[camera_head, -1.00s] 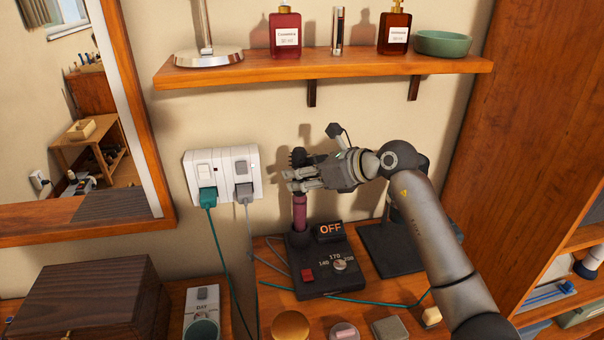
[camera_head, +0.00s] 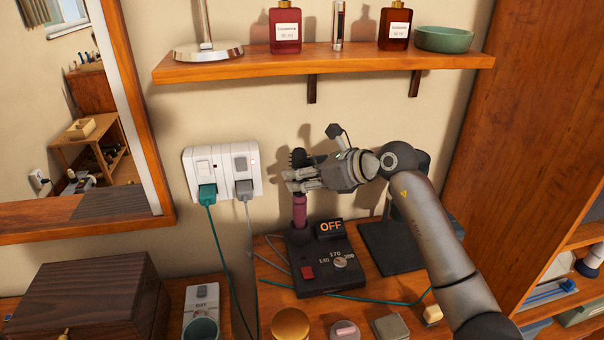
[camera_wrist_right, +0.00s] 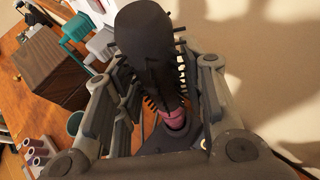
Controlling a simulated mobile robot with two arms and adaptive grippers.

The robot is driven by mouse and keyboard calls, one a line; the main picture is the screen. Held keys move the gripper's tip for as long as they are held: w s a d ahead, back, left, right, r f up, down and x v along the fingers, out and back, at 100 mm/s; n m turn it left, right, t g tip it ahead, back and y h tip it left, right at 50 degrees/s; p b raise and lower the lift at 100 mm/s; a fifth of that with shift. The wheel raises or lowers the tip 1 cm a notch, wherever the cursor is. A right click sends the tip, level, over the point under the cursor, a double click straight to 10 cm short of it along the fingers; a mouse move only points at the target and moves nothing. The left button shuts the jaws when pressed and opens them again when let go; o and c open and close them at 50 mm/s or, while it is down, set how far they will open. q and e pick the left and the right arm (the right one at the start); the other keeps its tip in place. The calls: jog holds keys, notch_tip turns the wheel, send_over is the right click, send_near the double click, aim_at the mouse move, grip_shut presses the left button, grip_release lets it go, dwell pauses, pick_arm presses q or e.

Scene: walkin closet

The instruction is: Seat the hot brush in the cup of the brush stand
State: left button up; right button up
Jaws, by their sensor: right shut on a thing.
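The hot brush has a dark bristled head and a mauve handle (camera_head: 300,210), and stands about upright. My right gripper (camera_head: 299,181) is shut on its upper part, with the bristled head rising behind the fingers. In the right wrist view the dark head (camera_wrist_right: 148,45) fills the space between the fingers, with a bit of mauve handle below. The brush stand (camera_head: 318,272) is a dark block with an OFF display, a red switch and a dial. The handle's lower end meets the cup at the stand's back left; how deep it sits is hidden. My left gripper is not in view.
A wall socket (camera_head: 221,172) with green and grey plugs is left of the brush. A shelf (camera_head: 330,67) with bottles and a green bowl hangs above. A dark plate (camera_head: 392,250) lies right of the stand. A wooden box (camera_head: 88,300) and small jars line the front.

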jog(key=shift+f+b, duration=0.7)
jog(key=shift+f, duration=0.2)
dwell(0.7)
jog(key=o, duration=1.3)
jog(key=shift+o, duration=0.2)
jog(key=shift+f, duration=0.1)
jog(key=v, duration=1.2)
